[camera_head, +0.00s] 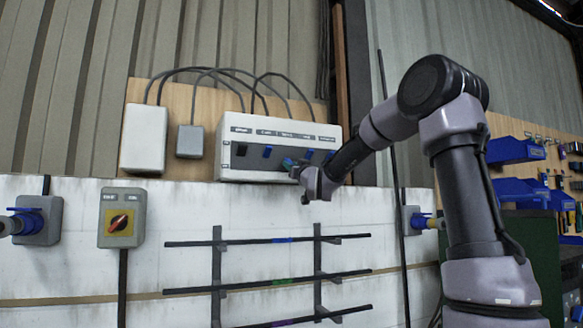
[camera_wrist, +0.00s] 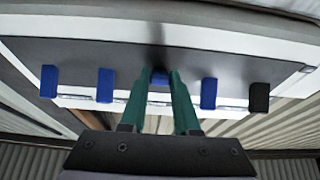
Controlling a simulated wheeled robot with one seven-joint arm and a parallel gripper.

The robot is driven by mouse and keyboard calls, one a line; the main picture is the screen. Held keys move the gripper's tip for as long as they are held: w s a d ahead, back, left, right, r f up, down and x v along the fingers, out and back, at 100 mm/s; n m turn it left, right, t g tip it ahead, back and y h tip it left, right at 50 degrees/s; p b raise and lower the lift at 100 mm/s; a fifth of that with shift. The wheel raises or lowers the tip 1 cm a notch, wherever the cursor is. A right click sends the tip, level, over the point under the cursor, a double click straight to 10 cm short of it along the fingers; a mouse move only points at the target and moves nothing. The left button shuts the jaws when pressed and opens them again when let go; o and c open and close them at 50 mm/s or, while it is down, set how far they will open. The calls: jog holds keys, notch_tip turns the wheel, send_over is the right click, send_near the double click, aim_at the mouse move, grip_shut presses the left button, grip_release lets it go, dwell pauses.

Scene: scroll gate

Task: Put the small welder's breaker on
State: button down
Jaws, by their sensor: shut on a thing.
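The grey-white breaker box (camera_head: 222,160) is mounted on a wooden board, with a row of levers in a dark recess. A black lever (camera_head: 240,151) is at the left end, with a blue lever (camera_head: 267,152) beside it and more blue ones further right. The labels above are too small to read, so I cannot tell which is the small welder's. My gripper (camera_head: 289,163) is at the middle of the row. In the wrist view its green fingers (camera_wrist: 159,76) are shut on the middle blue lever (camera_wrist: 158,84), which is partly hidden between them.
In the wrist view, a blue lever (camera_wrist: 105,85) and another blue lever (camera_wrist: 208,93) flank the fingers closely. A grey box with a red-and-yellow rotary switch (camera_head: 119,222) is below left. A rod rack (camera_head: 217,262) is on the wall below. Blue bins (camera_head: 516,150) hang at right.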

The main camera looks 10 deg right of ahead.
aim_at(288, 159)
jog(key=shift+s+r+g, duration=0.3)
jog(key=shift+r+g, duration=0.4)
jog(key=shift+g, duration=0.7)
jog(key=shift+d+r+g+h, duration=0.3)
jog(key=shift+r+g+h, duration=0.15)
jog(key=shift+g, duration=0.55)
jog(key=shift+s+a+r+g, duration=0.1)
jog(key=shift+a+r+g, duration=0.2)
jog(key=shift+g, duration=0.3)
jog(key=shift+a+r+g+h, duration=0.15)
jog(key=shift+r+g, duration=0.3)
jog(key=shift+g, duration=0.3)
jog(key=shift+d+r+g+h, duration=0.1)
jog(key=shift+r+g, duration=0.3)
jog(key=shift+g, duration=0.35)
jog(key=shift+w+r+g+h, duration=0.3)
jog(key=shift+r+g, duration=0.15)
jog(key=shift+g, duration=0.5)
jog(key=shift+w+r+g+h, duration=0.25)
jog(key=shift+r+g, duration=0.15)
jog(key=shift+g, duration=0.55)
jog(key=shift+r+g, duration=0.2)
jog(key=shift+g, duration=0.2)
jog(key=c, duration=0.6)
grip_release()
jog(key=shift+w, duration=0.1)
jog(key=shift+c, duration=0.2)
